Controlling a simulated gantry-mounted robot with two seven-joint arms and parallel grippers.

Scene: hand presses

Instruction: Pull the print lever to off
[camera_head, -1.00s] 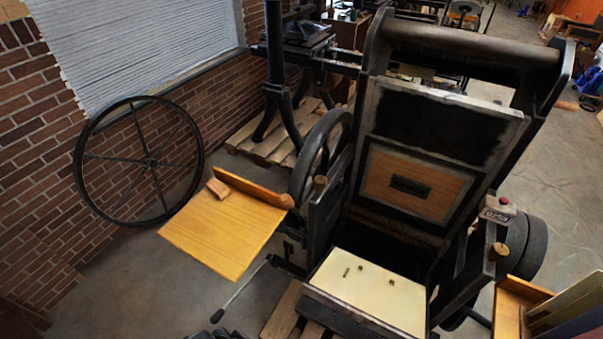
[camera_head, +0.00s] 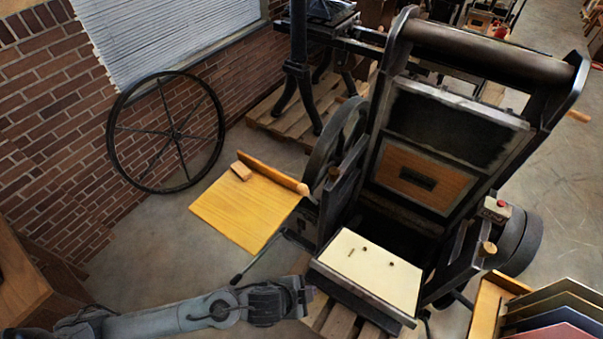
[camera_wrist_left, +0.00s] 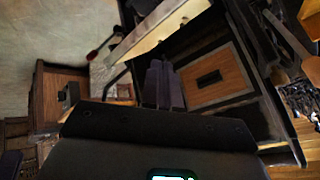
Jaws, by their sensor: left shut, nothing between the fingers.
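The print lever (camera_head: 252,265) is a thin rod with a dark knob at its lower end. It slopes down and left from the press's left side, below the yellow feed board (camera_head: 245,205). My left arm comes in from the lower left, and its gripper (camera_head: 305,295) is at the front left corner of the press, right of the lever's knob. In the left wrist view the gripper's fingers (camera_wrist_left: 160,85) are together and empty, in front of the press's wooden panel (camera_wrist_left: 212,78). I cannot tell the gap in depth to the lever. My right gripper is not visible.
The black press (camera_head: 430,130) fills the middle, with a cream board (camera_head: 370,268) at its front. A spoked wheel (camera_head: 172,133) stands by the brick wall. A wooden pallet (camera_head: 335,322) lies under the press. A rack of coloured boards (camera_head: 550,308) is at lower right.

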